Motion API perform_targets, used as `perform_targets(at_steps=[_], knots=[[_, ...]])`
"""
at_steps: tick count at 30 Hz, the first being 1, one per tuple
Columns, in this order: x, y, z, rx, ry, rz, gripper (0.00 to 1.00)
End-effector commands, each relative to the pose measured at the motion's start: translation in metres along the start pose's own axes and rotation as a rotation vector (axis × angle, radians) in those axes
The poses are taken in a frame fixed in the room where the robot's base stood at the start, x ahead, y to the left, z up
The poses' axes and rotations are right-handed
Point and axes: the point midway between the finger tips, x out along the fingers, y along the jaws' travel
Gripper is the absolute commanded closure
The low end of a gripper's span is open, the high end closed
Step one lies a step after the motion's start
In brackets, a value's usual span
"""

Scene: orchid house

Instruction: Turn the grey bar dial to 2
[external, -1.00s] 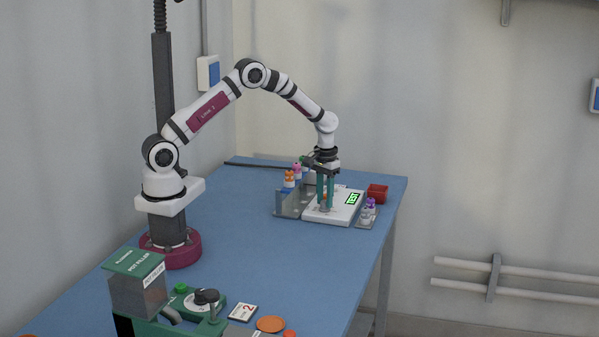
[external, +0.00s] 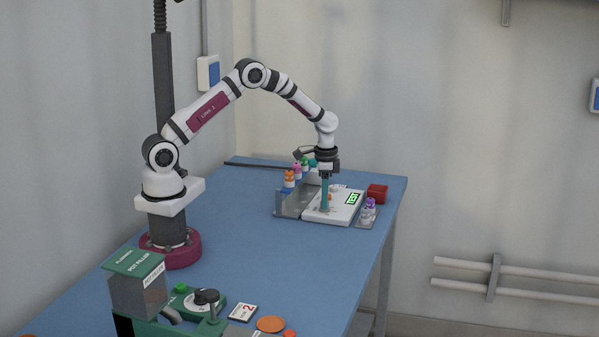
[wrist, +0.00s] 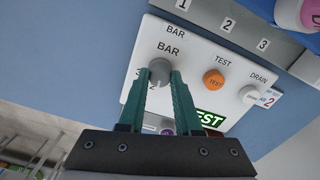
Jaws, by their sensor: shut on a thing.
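The grey bar dial (wrist: 160,70) sits on a white panel (wrist: 190,56) in the wrist view, beside the printed word BAR. The figures 3 and 2 show at its left edge, partly hidden by a finger. My gripper (wrist: 160,84) has its two green fingers on either side of the dial and is shut on it. In the external view my gripper (external: 325,207) points straight down onto the white panel (external: 343,214), and the fingers hide the dial. I cannot read the dial's pointer.
The panel also has an orange TEST knob (wrist: 213,80), a white DRAIN knob (wrist: 249,95) and a lit green display (external: 353,198). A grey rack (external: 292,205) with coloured-capped bottles stands beside it. A red box (external: 377,191) is behind it. A green pot filler (external: 137,290) stands at the front.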

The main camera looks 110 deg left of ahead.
Motion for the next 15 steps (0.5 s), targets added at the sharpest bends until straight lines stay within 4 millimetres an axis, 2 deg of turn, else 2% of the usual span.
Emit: perform_targets(at_steps=[7, 15], knots=[[-0.0003, 0.0001, -0.0004, 0.104, 0.001, 0.0, 1.0], [-0.0003, 0.0001, -0.0004, 0.146, 0.001, 0.0, 1.0]])
